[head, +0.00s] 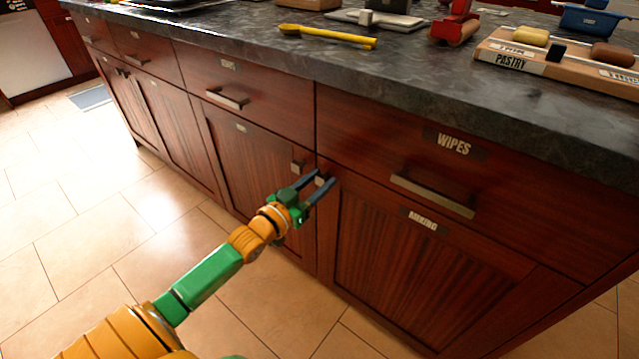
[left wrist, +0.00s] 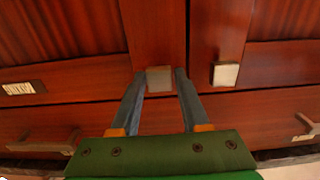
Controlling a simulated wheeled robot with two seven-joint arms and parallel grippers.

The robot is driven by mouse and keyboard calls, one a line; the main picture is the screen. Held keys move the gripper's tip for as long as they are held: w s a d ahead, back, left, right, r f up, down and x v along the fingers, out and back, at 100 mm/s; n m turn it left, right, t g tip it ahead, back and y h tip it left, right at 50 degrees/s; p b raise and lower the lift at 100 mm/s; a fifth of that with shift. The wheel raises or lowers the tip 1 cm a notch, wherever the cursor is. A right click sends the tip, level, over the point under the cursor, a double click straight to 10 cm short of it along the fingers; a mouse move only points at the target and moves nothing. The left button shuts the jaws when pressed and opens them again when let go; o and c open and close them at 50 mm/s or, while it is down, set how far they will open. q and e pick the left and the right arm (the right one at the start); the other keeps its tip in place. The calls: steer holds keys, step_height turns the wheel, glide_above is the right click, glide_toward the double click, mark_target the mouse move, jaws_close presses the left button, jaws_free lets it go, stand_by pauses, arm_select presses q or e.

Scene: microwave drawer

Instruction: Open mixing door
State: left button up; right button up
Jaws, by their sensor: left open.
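The mixing door (head: 410,265) is the dark red wooden cabinet door labelled "MIXING", below the "WIPES" drawer (head: 350,125). It looks shut. Its small square metal knob (left wrist: 159,79) is near the door's upper corner by the neighbouring door. My left gripper (head: 325,180) is open, with its two dark fingers pointing at this corner. In the left wrist view my left gripper (left wrist: 157,80) has one fingertip on each side of the knob, with slim gaps. I cannot tell how deep the knob sits between them. My right gripper is not in view.
The neighbouring door (head: 245,165) has its own square knob (head: 297,167) close beside my fingers. The wipes drawer handle (head: 432,196) sticks out to the right. The dark stone countertop (head: 400,70) overhangs above. The tiled floor (head: 90,215) in front is clear.

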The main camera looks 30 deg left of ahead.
arm_select(q)
jaws_close()
stand_by(1.4)
